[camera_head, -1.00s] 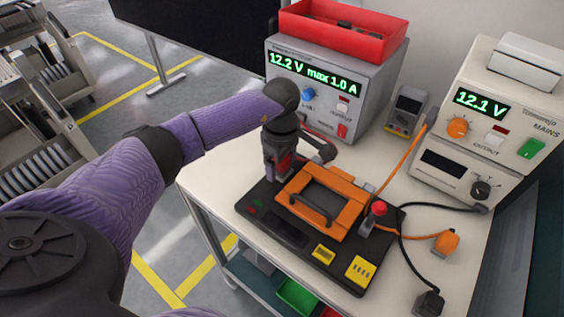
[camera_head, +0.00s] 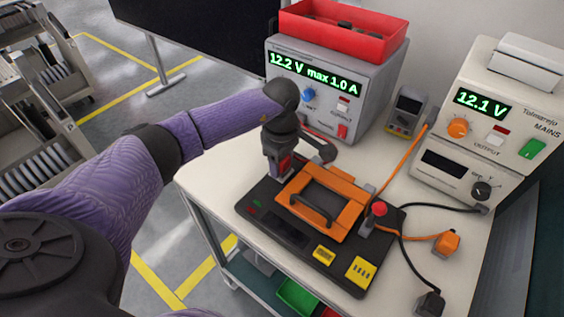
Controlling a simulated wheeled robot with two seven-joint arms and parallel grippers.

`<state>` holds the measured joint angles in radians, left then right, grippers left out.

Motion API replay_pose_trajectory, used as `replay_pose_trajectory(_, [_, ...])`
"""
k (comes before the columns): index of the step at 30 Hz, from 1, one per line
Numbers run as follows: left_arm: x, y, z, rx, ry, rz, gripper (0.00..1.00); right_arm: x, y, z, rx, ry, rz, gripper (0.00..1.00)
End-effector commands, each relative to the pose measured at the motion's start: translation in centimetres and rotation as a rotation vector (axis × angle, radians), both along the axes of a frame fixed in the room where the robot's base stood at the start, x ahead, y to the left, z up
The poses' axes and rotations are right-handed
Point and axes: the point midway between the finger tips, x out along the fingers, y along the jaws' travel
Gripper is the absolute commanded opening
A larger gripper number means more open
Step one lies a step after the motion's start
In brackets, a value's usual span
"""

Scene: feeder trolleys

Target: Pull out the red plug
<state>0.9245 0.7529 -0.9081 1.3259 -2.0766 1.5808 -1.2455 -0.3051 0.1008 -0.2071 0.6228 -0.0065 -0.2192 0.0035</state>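My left gripper (camera_head: 279,173) points down at the back left corner of the black test board (camera_head: 262,226). A small red part (camera_head: 285,163), which looks like the red plug, shows between or just behind its fingers. The fingers and the gripper body hide most of it, and I cannot tell whether they grip it. The board carries an orange frame (camera_head: 343,219) with a dark handle, and a red-topped knob (camera_head: 378,209) on its right side. My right gripper is not in view.
A grey power supply (camera_head: 320,105) with a red bin (camera_head: 345,32) on top stands close behind my gripper. A second cream supply (camera_head: 460,155) stands at the right. Orange and black cables cross the table's right side. An orange plug (camera_head: 446,242) lies there.

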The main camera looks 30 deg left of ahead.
Motion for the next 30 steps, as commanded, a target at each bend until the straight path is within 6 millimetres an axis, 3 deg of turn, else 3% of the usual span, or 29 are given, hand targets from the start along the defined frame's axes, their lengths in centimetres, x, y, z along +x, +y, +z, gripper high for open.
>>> replay_pose_trajectory(1, [0.0, 0.0, 0.0, 0.000, 0.000, 0.000, 0.18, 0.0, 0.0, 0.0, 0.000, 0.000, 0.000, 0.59])
replay_pose_trajectory(3, [0.0, 0.0, 0.0, 0.000, 0.000, 0.000, 0.03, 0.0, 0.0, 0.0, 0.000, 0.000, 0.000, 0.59])
replay_pose_trajectory(4, [0.0, 0.0, 0.0, 0.000, 0.000, 0.000, 0.00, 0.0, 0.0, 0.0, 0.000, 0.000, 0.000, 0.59])
replay_pose_trajectory(14, [0.0, 0.0, 0.1, 0.000, 0.000, 0.000, 0.00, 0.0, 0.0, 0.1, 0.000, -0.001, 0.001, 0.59])
replay_pose_trajectory(30, [0.0, 0.0, 2.3, 0.000, 0.000, -0.001, 0.00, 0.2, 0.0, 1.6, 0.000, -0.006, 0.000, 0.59])
